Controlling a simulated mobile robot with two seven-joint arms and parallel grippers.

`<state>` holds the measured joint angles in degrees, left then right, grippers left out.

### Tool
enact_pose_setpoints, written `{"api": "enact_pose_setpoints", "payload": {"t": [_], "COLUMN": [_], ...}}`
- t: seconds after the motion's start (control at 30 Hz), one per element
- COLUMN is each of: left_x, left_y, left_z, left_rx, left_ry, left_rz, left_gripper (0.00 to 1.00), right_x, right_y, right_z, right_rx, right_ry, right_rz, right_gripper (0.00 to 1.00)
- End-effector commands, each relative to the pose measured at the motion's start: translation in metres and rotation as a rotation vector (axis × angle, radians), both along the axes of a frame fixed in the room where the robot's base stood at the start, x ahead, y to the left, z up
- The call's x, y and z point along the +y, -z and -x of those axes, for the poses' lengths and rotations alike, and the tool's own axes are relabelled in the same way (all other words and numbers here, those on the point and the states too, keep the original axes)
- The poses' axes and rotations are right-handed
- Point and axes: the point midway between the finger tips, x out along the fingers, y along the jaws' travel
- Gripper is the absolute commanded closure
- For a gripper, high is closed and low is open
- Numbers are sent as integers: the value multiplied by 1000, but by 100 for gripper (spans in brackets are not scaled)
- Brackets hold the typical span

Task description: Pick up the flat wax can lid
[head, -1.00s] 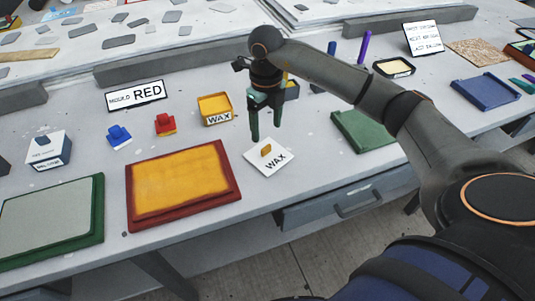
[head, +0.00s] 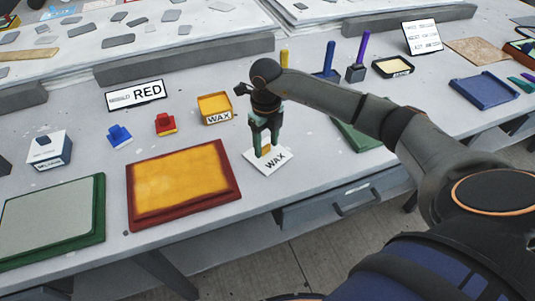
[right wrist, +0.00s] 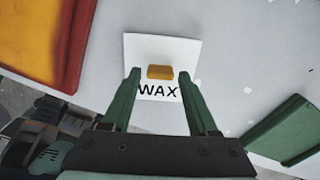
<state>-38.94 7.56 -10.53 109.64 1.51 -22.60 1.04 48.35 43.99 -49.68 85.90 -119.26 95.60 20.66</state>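The flat wax can lid (head: 274,163) is a white square plate marked WAX with a small yellow-orange grip block on top. It lies on the grey table, right of the red-framed yellow mould. It also shows in the right wrist view (right wrist: 186,50), with its block (right wrist: 160,72) between the finger lines. My right gripper (head: 264,152) is above the lid, pointing down. Its green fingers (right wrist: 158,74) are open, one on each side of the block, with gaps visible. My left gripper is not in view.
The yellow open WAX can (head: 217,119) stands behind the lid. The red-framed mould (head: 133,208) lies to the left and a green mould (head: 362,138) to the right. Table around the lid is clear.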

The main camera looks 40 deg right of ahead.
Motion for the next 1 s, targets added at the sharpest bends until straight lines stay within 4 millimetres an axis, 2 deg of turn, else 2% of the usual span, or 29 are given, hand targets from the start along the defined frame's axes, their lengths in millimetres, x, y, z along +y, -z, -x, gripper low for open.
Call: {"api": "enact_pose_setpoints", "payload": {"t": [0.07, 0.5, 0.87, 1.0], "left_x": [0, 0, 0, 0], "left_y": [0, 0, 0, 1], "left_z": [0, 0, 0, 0], "left_rx": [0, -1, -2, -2], "left_ry": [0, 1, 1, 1], "left_rz": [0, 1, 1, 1], "left_gripper": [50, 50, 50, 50], "right_x": [0, 0, 0, -1], "right_y": [0, -1, -1, -8], "right_z": [0, 0, 0, -1], "right_rx": [0, 0, -1, -3], "right_ry": [0, 1, 1, 1], "right_rz": [0, 0, 0, 1], "right_gripper": [51, 100, 100, 100]}}
